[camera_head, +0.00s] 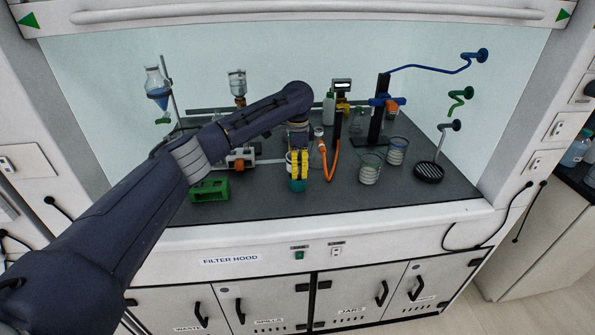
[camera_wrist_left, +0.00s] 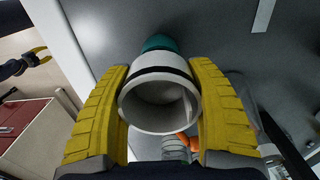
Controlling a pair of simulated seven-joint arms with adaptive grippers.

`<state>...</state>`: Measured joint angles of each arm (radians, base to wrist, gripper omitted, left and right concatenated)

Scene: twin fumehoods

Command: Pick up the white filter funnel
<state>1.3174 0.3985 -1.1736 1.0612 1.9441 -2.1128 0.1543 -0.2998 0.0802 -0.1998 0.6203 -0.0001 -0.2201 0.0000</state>
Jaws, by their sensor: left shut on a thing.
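The white filter funnel (camera_wrist_left: 160,98) is a hollow white cup with a dark band and a teal end. It sits between the two yellow fingers of my left gripper (camera_wrist_left: 163,110), which are shut on its sides. The open mouth faces the camera in the left wrist view. In the head view my left gripper (camera_head: 299,164) is over the front middle of the hood's work surface, and the teal end (camera_head: 298,186) shows below the fingers. My right gripper (camera_wrist_left: 40,56) shows small at the left of the wrist view, open and empty.
A green rack (camera_head: 210,190) stands to the left on the dark work surface (camera_head: 330,200). Two beakers (camera_head: 370,168) (camera_head: 397,150) and an orange hose (camera_head: 329,165) are to the right. A stand with a blue-filled funnel (camera_head: 158,90) is at the back left.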

